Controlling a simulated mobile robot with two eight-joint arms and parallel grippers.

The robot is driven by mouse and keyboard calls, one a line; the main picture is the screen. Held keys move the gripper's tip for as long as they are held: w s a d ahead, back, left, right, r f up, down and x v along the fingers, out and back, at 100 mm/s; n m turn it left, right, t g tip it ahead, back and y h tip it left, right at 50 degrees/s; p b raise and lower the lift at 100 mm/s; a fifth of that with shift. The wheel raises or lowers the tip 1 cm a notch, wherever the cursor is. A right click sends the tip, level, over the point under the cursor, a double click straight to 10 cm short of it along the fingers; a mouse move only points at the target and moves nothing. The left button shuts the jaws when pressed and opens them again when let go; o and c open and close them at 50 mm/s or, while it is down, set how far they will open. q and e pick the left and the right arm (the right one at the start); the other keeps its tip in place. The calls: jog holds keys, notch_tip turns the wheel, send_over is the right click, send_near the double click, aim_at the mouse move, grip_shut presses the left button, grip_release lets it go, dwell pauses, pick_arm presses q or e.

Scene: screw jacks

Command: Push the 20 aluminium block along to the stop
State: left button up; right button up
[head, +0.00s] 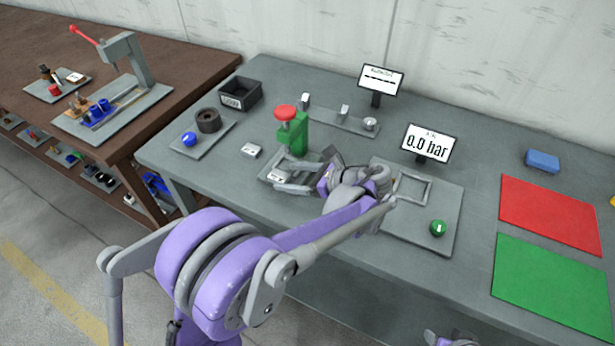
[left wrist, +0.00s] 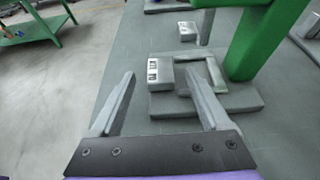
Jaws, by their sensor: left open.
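A small pale metal block (head: 277,177) with dark marks sits at the foot of a green press (head: 292,135) with a red knob. In the left wrist view this block (left wrist: 160,72) is at the left edge of the press's grey base plate (left wrist: 215,103), beside a raised metal frame (left wrist: 208,75). A second similar block (head: 250,151) lies on the bench behind it. The marks are too small to read. My left gripper (head: 282,174) is open, its fingertips on either side of the nearer block in the wrist view (left wrist: 163,76); contact cannot be told.
A plate with a square frame and green button (head: 438,228) lies to the right, under a "0.0 bar" display (head: 430,143). A black bin (head: 240,94) and a blue button (head: 188,139) are left. Red (head: 552,214) and green (head: 550,286) mats lie far right.

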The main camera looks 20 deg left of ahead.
aim_at(279, 177)
pick_arm(q)
jog(key=shift+x, duration=1.35)
grip_shut()
